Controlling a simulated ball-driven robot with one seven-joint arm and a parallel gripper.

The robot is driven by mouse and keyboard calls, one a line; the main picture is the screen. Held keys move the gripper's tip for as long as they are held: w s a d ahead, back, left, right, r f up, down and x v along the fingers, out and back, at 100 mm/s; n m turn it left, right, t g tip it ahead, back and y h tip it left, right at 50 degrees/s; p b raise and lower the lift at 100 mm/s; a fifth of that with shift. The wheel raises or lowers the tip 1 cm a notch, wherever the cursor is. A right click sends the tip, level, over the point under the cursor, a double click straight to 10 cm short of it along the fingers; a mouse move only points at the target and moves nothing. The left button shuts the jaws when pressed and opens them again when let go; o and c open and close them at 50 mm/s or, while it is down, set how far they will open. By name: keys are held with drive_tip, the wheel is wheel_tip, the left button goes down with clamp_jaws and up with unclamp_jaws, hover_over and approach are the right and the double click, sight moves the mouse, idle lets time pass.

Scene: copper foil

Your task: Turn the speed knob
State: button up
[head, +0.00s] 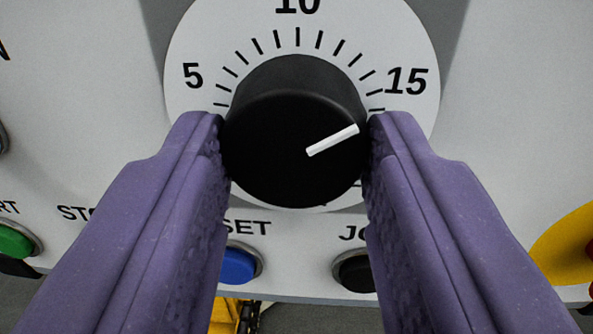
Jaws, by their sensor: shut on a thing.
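The speed knob (275,155) is black and round, with a white pointer line (332,140) on its face. The pointer is tilted up to the right, toward the side of the dial marked 15. Behind the knob is a white dial plate (205,45) with tick marks and the numbers 5, 10 and 15. My gripper (296,145) has two purple fingers, one on each side of the knob, shut on it. The fingers cover parts of the lower dial and panel.
The light grey panel (90,90) carries a green button (14,241) at left, a blue button (238,264) and a black button (353,271) below the knob. A yellow disc with a red part (565,245) is at the right edge.

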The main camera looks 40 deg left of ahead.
drive_tip(key=shift+f+m, duration=0.2)
drive_tip(key=shift+m, duration=0.8)
drive_tip(key=o, duration=1.1)
drive_tip(key=shift+c, duration=0.2)
drive_tip(key=shift+r, duration=0.1)
drive_tip(key=v, duration=0.7)
drive_tip(key=shift+s+d, duration=0.25)
drive_tip(key=shift+s, duration=0.1)
